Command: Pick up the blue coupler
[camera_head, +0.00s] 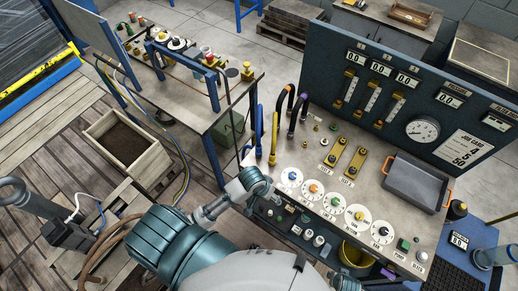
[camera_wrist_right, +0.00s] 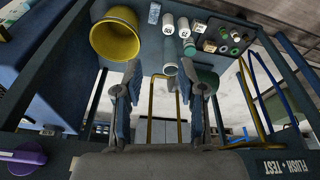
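A row of round white discs with coloured centres lies along the bench's front. The leftmost has a blue centre piece (camera_head: 291,176). I cannot tell whether this is the blue coupler. No other piece is clearly identifiable as it. My left arm reaches from the bottom toward the bench's left front corner in the head view; its fingers are not clear there. My right gripper (camera_wrist_right: 165,100) shows two separated fingers with nothing between them in the right wrist view. It is near the bench's front shelf; I cannot make it out in the head view.
The bench (camera_head: 375,205) carries a grey tray (camera_head: 414,183) and a tall gauge panel (camera_head: 410,85). Upright coloured pipes stand at its left. A yellow bucket (camera_wrist_right: 122,35) and several bottles sit at its front.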

